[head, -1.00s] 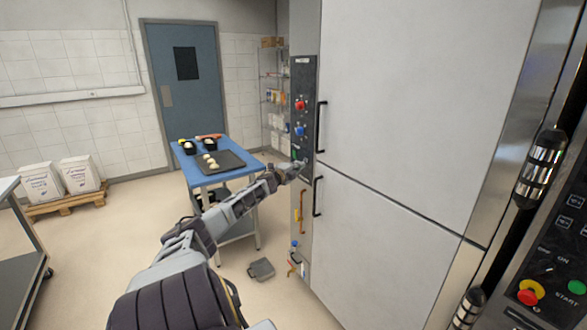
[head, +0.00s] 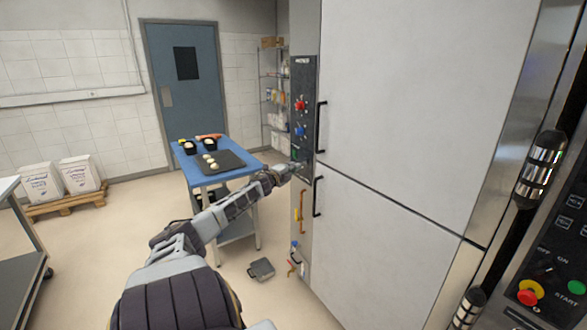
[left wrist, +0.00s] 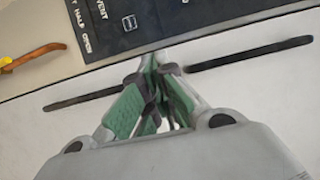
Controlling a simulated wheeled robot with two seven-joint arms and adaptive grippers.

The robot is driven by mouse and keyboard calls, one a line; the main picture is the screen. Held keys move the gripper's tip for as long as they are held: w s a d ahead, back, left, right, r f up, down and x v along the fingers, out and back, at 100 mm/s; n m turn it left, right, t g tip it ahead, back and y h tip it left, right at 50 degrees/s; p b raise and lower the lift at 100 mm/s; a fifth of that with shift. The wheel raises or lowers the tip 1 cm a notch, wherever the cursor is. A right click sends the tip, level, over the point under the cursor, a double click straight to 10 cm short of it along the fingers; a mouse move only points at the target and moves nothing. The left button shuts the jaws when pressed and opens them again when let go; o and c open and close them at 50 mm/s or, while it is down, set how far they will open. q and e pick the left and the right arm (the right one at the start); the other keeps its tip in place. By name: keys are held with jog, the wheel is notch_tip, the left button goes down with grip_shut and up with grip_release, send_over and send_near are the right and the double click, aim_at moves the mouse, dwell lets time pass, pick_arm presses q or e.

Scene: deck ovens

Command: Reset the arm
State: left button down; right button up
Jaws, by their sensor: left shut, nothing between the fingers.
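My left gripper (head: 297,167) is at the end of my left arm, which reaches forward to the tall oven's control panel (head: 303,110). In the left wrist view its green-padded fingers (left wrist: 155,95) are together at the tips with nothing between them. They are in front of the oven face, close to the lower edge of the black panel (left wrist: 120,25). I cannot tell whether the tips touch it. My right gripper is not in view.
The oven doors have black handles (head: 321,127) (head: 318,196). A blue table (head: 205,178) with a dark tray (head: 232,160) stands beyond my arm. A grey case-like object (head: 261,269) lies on the floor. Another panel with red and green buttons (head: 531,292) is at right.

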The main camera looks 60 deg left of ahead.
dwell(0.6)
